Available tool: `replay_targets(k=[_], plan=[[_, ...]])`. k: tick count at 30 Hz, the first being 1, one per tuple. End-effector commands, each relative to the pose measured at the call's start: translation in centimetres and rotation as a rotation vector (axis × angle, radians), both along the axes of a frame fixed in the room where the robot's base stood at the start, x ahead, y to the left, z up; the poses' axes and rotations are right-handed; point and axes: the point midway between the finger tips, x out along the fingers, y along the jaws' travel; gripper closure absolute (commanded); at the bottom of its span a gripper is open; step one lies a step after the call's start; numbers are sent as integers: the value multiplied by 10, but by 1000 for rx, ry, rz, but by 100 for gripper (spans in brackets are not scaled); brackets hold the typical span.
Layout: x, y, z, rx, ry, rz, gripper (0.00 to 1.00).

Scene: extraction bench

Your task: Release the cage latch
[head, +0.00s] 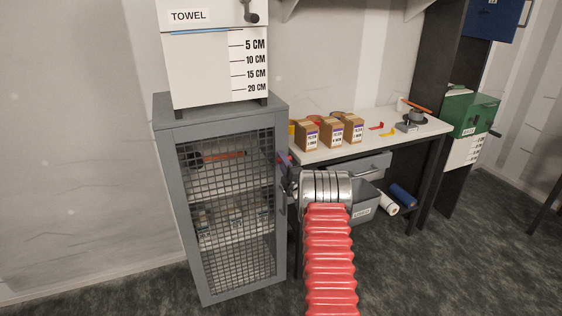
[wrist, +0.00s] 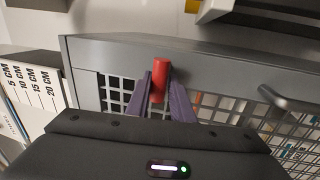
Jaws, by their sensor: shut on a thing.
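The grey cage (head: 225,205) with a mesh door stands at the left of the bench in the head view, and its door looks closed. The cage latch is a red cylinder (wrist: 161,80) at the door's frame in the wrist view. My gripper (wrist: 161,92) is shut on the red latch, one dark finger on each side of it. In the head view my gripper (head: 284,160) is at the cage's upper right edge, partly hidden by my arm, and the latch is hard to make out there. A grey door handle (wrist: 287,103) is to the right of the latch in the wrist view.
A towel dispenser (head: 205,82) stands on top of the cage. The bench (head: 410,137) to the right holds several small cardboard boxes (head: 331,133). A grey bin (head: 364,203) and rolls (head: 402,195) are beneath it. The floor in front is clear.

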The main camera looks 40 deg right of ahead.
Motion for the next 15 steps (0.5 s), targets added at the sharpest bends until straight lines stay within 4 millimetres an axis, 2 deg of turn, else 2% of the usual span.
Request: replay_targets(k=[15], plan=[[1,2,-2,-51,16,4,100]])
